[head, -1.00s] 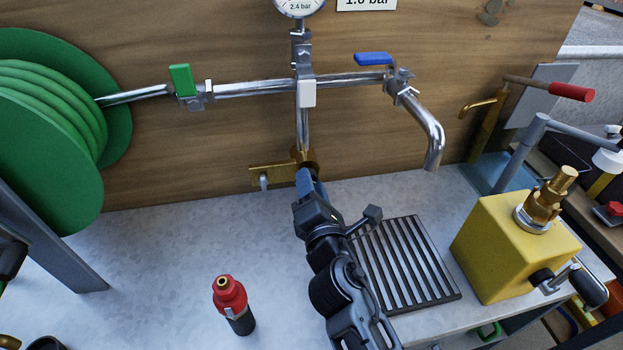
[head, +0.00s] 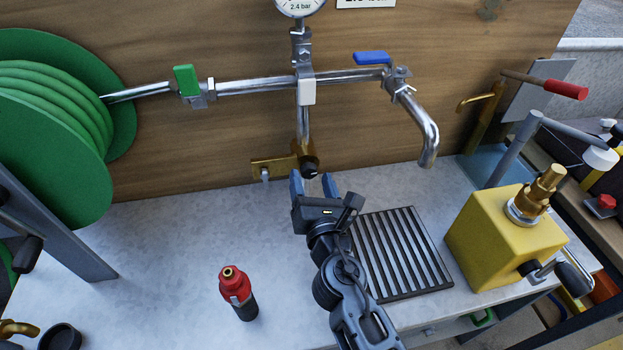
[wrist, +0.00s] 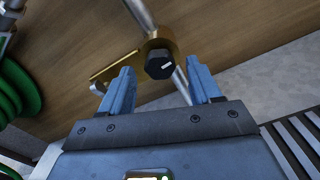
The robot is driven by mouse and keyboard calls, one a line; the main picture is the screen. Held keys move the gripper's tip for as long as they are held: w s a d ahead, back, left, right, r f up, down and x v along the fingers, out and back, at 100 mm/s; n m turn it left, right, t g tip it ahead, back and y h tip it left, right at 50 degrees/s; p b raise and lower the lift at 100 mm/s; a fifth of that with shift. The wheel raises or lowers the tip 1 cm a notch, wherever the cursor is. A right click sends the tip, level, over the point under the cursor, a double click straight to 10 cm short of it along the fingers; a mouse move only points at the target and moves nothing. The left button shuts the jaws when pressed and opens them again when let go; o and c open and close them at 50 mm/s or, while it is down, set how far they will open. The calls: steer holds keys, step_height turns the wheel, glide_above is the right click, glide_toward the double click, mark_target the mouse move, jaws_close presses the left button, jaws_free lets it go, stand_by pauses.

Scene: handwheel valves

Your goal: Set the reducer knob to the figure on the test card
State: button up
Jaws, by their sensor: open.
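The reducer knob (head: 310,171) is a small black knob on the underside front of a brass body (head: 303,154) at the foot of the vertical pipe. In the wrist view the black knob (wrist: 159,64) shows a white mark pointing right. My gripper (head: 314,184) has its blue fingers apart and empty, just below the knob. In the wrist view the knob lies beyond the gap between the fingertips (wrist: 157,82), with no visible contact. The gauge (head: 300,5) reads 2.4 bar and is cut off at the top. The test card (head: 366,3) is cut off, so its figure cannot be read clearly.
A green-handled valve (head: 187,80) and a blue-handled valve (head: 372,58) sit on the horizontal pipe. The bench left of my arm is mostly clear.

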steer(key=shift+v, duration=2.6)
steer(key=v, duration=0.7)
steer(key=shift+s, duration=0.4)
steer(key=shift+d, duration=0.1)
